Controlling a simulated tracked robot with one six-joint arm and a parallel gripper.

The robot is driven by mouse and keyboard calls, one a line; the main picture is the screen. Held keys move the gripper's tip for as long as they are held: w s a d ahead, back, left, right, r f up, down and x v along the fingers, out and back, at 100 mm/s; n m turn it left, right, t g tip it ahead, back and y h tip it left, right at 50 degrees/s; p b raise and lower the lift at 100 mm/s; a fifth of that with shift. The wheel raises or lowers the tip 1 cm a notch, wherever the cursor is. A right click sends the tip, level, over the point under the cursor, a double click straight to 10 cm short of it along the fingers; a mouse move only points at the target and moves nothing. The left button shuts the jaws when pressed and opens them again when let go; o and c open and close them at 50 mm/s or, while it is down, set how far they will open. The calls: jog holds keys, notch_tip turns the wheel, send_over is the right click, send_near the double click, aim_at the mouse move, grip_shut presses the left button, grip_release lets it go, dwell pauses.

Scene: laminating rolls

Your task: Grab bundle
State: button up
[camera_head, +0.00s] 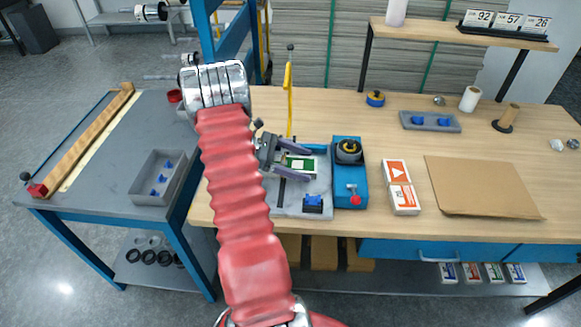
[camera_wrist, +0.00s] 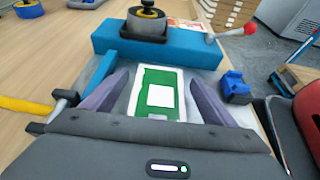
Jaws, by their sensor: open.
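The bundle appears to be the flat white-edged stack with a green face and white centre (camera_head: 301,164), on a grey plate in the blue-ended fixture (camera_head: 345,193). In the wrist view the bundle (camera_wrist: 160,94) lies between my two fingers, its far end by the blue block (camera_wrist: 180,49). My gripper (camera_head: 313,164) is open, with one finger on each side of the bundle. In the wrist view my gripper (camera_wrist: 158,78) shows a gap between each finger and the bundle's long edges. I cannot tell whether the fingers are at its height.
A yellow lever (camera_head: 289,95) stands behind the fixture. A red-knobbed lever (camera_head: 354,190) and a small blue clip (camera_head: 313,202) are close by. White-and-orange boxes (camera_head: 401,187) and brown sheets (camera_head: 480,187) lie to the right. A grey tray (camera_head: 158,178) is on the left table.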

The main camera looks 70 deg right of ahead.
jog(key=shift+w+f, duration=0.1)
jog(key=shift+w, duration=0.05)
jog(key=shift+s, duration=0.2)
jog(key=c, duration=1.4)
